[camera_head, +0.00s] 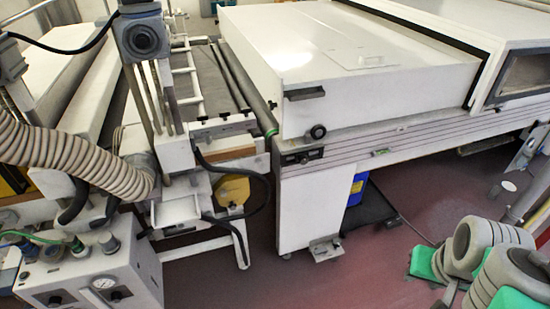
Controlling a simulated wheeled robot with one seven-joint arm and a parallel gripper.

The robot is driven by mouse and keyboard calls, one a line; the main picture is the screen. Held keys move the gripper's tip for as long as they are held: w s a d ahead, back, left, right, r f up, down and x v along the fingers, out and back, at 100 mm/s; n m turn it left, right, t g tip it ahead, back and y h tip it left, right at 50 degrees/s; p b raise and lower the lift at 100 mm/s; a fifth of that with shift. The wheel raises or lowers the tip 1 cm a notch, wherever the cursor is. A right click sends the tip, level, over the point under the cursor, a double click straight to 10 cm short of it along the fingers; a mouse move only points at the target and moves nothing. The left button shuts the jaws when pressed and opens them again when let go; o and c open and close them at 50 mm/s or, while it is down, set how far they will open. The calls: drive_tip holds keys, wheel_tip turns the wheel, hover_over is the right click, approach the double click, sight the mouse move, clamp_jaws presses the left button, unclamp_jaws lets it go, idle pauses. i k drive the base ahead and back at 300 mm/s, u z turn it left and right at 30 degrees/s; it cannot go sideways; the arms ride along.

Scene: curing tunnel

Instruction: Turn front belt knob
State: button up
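A round black knob (317,131) is on the front side of the white curing tunnel (300,110), near its left corner and just above the long side rail. A dark panel with small round controls (302,156) sits just below and left of the knob. I cannot tell the knob's turned position. Grey and green links of my arm show at the lower right, well apart from the knob. My gripper's fingers do not show, and nothing touches the knob.
A dark handle (304,92) juts from the tunnel's side above the knob. A machine with a ribbed beige hose (75,160) and a control box (90,270) stands at left. A blue container (356,190) is under the tunnel. Reddish floor (370,265) is open in front.

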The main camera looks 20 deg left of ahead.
sight(304, 159)
drive_tip(key=u, duration=1)
drive_tip(key=i, duration=0.9)
drive_tip(key=u, duration=0.9)
